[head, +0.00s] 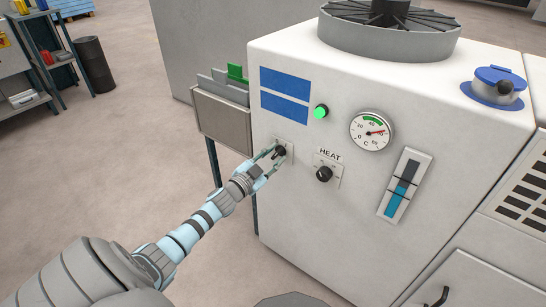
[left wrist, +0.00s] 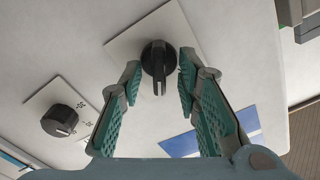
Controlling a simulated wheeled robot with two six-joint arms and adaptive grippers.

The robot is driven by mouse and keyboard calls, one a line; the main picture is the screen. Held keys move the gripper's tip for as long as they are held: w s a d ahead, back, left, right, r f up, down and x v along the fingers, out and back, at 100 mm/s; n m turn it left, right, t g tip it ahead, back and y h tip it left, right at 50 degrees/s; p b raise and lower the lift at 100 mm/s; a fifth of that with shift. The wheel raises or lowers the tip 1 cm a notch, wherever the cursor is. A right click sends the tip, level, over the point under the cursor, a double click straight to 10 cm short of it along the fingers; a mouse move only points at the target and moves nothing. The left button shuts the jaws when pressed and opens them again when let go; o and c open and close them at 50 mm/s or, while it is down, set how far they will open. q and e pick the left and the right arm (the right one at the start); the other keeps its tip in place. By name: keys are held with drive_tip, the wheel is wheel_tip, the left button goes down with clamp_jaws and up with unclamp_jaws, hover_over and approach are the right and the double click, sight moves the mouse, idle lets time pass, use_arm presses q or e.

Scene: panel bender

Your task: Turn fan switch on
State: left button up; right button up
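The fan switch (head: 281,151) is a black rotary knob on a pale square plate, on the front of the white machine, left of the HEAT knob (head: 324,174). Its label is not readable. My left gripper (head: 272,154) is at the switch, with a finger on either side of it. In the left wrist view, the switch (left wrist: 158,62) sits between the open teal fingers of the gripper (left wrist: 160,82), with narrow gaps showing on both sides. The fan (head: 388,25) is on top of the machine. My right gripper is out of view.
A lit green lamp (head: 321,112), a round gauge (head: 372,131) and a blue level indicator (head: 405,185) are on the same panel. A grey bin (head: 222,119) with upright sheets stands just left of the machine.

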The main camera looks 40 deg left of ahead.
use_arm(q)
drive_tip(key=shift+s, duration=0.1)
drive_tip(key=s, duration=1.2)
drive_tip(key=shift+w+d, duration=0.1)
